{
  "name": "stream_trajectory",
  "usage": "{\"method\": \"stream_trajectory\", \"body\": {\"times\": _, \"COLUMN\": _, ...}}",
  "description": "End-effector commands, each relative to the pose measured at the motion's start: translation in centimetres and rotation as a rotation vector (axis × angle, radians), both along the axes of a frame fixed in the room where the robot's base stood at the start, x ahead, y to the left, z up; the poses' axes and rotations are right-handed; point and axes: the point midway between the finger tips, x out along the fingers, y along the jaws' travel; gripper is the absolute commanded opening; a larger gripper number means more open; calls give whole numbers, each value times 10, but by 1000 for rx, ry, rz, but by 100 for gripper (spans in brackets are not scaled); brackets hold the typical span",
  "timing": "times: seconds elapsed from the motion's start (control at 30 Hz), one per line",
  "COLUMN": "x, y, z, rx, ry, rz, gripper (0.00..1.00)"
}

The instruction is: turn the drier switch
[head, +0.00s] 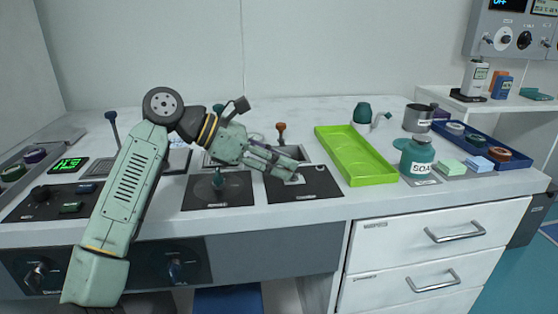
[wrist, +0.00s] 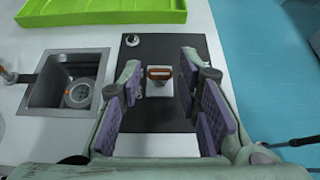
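A black panel (wrist: 183,45) lies on the bench top, and it also shows in the head view (head: 312,190). On it a pale square plate carries a small switch with a brown handle (wrist: 159,73); I cannot read a label naming it as the drier switch. My gripper (wrist: 160,66) is open, with one finger on each side of the switch and visible gaps between. In the head view my gripper (head: 287,169) reaches over the panel from the left and hides the switch. A small round silver knob (wrist: 133,40) sits at the panel's far corner.
A sink with a drain (wrist: 73,80) lies left of the panel in the wrist view. Another black panel with a green knob (head: 217,190) lies left. A brown-topped lever (head: 281,130) stands behind.

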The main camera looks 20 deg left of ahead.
Motion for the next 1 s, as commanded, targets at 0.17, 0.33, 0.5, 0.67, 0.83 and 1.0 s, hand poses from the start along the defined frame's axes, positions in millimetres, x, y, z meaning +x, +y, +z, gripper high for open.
{"method": "stream_trajectory", "body": {"times": 0.17, "x": 0, "y": 0, "z": 0, "rx": 1, "ry": 1, "rz": 0, "gripper": 40}}
{"method": "stream_trajectory", "body": {"times": 0.33, "x": 0, "y": 0, "z": 0, "rx": 1, "ry": 1, "rz": 0, "gripper": 40}}
{"method": "stream_trajectory", "body": {"times": 0.5, "x": -4, "y": 7, "z": 5, "rx": 2, "ry": 1, "rz": 2, "gripper": 40}}
{"method": "stream_trajectory", "body": {"times": 0.67, "x": -18, "y": 28, "z": 19, "rx": 1, "ry": -1, "rz": 4, "gripper": 40}}
{"method": "stream_trajectory", "body": {"times": 0.83, "x": -36, "y": 55, "z": 37, "rx": 1, "ry": 0, "rz": 4, "gripper": 40}}
{"method": "stream_trajectory", "body": {"times": 1.0, "x": -50, "y": 75, "z": 51, "rx": 1, "ry": 0, "rz": 2, "gripper": 40}}
